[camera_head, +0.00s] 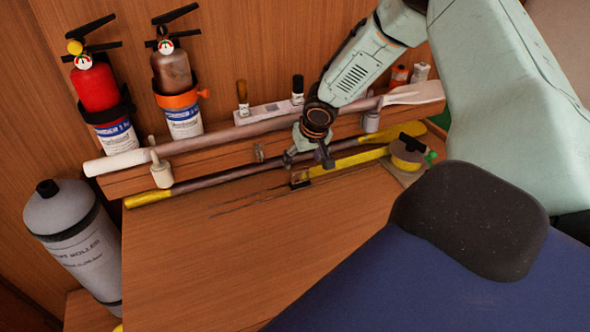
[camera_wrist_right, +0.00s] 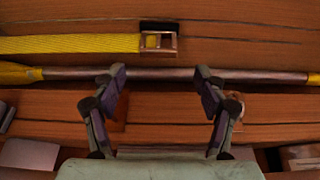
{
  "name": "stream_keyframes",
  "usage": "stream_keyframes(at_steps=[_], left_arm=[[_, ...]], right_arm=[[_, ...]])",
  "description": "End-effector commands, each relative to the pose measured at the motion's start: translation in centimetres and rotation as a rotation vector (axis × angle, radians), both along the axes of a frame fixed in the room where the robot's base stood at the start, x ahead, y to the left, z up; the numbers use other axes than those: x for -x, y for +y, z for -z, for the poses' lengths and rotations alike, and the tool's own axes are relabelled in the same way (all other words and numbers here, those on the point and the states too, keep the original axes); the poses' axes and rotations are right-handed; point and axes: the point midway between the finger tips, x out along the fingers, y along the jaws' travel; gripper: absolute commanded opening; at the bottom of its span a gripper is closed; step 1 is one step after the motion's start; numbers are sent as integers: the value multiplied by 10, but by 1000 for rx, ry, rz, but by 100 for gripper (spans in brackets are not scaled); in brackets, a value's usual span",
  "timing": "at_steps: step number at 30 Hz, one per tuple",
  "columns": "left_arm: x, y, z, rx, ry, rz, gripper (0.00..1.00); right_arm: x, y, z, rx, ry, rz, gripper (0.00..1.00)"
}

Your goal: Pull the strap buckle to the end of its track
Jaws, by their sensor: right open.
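The strap buckle (camera_head: 300,179) is a small metal frame with a dark edge, lying on the wooden bench top. A yellow strap (camera_head: 350,160) runs from it to the right toward a round reel (camera_head: 408,152). Thin dark track lines (camera_head: 250,201) run left from the buckle. In the right wrist view the buckle (camera_wrist_right: 159,43) is near the top centre, with the yellow strap (camera_wrist_right: 70,44) on its left. My right gripper (camera_head: 308,158) is open and empty, just behind the buckle and apart from it. It also shows in the right wrist view (camera_wrist_right: 160,78). My left gripper is not in view.
Red (camera_head: 95,88) and brown (camera_head: 172,72) extinguishers hang on the wall. A grey cylinder (camera_head: 78,240) stands left. The front bench is clear.

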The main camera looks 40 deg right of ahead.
Motion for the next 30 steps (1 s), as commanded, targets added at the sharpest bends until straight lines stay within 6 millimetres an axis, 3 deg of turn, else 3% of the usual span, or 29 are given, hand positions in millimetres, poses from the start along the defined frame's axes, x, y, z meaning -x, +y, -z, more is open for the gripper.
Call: stream_keyframes(at_steps=[15,30], left_arm=[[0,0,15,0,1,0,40],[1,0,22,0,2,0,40]], right_arm=[[-19,-6,58,2,2,-1,73],[-28,-7,69,1,0,-1,73]])
